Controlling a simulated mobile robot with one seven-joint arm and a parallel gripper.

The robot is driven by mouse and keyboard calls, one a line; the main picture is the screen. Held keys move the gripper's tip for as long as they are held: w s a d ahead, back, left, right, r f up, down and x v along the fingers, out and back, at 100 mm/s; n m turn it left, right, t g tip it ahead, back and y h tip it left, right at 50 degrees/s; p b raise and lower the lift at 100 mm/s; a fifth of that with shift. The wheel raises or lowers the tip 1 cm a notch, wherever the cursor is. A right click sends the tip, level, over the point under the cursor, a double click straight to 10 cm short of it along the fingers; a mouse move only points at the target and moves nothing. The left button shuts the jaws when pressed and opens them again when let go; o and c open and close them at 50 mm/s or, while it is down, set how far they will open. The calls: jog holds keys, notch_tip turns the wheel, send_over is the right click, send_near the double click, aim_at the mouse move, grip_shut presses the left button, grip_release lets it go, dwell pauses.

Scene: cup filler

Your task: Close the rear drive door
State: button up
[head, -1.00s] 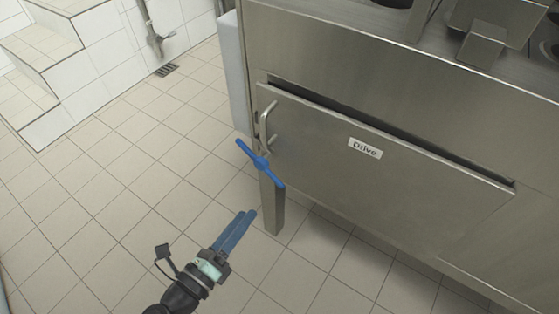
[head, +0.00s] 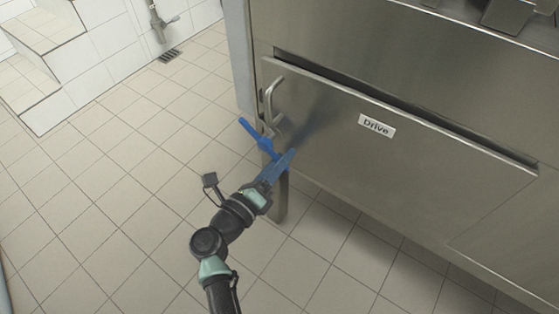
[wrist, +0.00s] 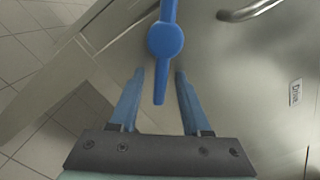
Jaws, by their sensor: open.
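The drive door (head: 430,170) is a broad steel panel with a "Drive" label (head: 376,126). A dark gap shows along its top edge, so it stands slightly out from the machine body. A bar handle (head: 270,105) is at its left end; part of it also shows in the wrist view (wrist: 250,13). A blue two-armed handle (head: 258,137) sits at the door's lower left. My gripper (head: 288,154) is at this blue handle, open and empty. In the wrist view, the blue handle's lower arm (wrist: 160,85) lies in line between my open fingers (wrist: 160,74); I cannot tell whether they touch it.
A steel machine leg (head: 279,200) stands just below the blue handle. The tiled floor (head: 110,200) to the left is clear. White tiled steps (head: 45,75) and a wall tap (head: 160,22) with a floor drain are farther back.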

grip_shut()
dwell(1.4)
